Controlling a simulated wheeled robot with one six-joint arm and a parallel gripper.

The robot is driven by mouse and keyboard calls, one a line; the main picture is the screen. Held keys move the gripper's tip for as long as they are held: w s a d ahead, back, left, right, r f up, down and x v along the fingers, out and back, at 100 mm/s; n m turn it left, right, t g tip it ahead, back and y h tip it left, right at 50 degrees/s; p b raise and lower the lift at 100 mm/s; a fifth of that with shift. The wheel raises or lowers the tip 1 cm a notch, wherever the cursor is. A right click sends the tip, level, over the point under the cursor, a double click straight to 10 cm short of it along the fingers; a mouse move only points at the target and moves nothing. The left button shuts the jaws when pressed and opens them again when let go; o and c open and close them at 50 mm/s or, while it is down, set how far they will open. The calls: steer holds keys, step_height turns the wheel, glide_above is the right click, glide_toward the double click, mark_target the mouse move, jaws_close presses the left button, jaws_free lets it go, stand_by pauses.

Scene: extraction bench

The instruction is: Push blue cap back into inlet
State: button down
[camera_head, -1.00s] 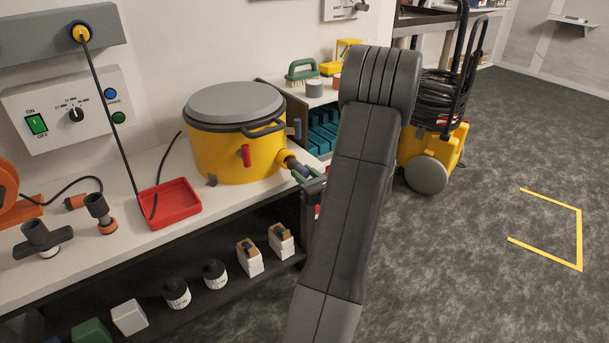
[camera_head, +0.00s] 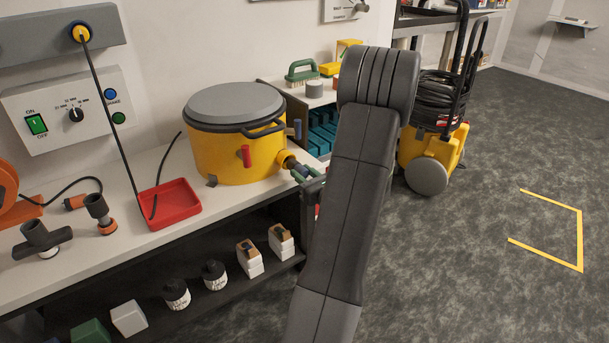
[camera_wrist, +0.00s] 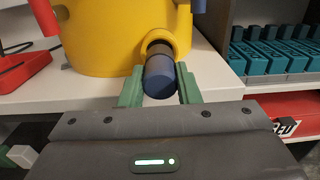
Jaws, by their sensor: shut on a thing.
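The yellow drum (camera_head: 235,150) with a grey lid stands on the white bench, and its lower wall fills the top of the wrist view (camera_wrist: 105,35). Its yellow round inlet (camera_wrist: 166,40) sticks out toward my gripper. The blue cap (camera_wrist: 159,78) sits at the inlet mouth, with a dark section between it and the yellow rim. My gripper (camera_wrist: 160,90) has its green fingers on both sides of the cap, shut on it. In the head view the gripper (camera_head: 308,174) is partly hidden by my arm.
A red tray (camera_head: 172,212) and hose fittings lie on the bench to the left. A shelf with teal blocks (camera_wrist: 275,57) stands right of the drum. The bench edge (camera_wrist: 215,88) runs under the inlet. A yellow wheeled machine (camera_head: 430,150) stands on the floor.

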mark_target(296, 168)
steer(key=shift+x, duration=1.8)
steer(key=c, duration=1)
jaws_free()
steer(key=shift+s, duration=0.1)
steer(key=v, duration=1.3)
steer(key=shift+s+d, duration=0.25)
steer(key=shift+w+a, duration=0.1)
steer(key=x, duration=1.3)
steer(key=shift+w+a, duration=0.2)
steer(key=shift+w, duration=0.05)
steer(key=shift+s+d, duration=0.2)
steer(key=shift+s, duration=0.05)
steer(key=shift+s+d, duration=0.1)
steer(key=shift+s, duration=0.05)
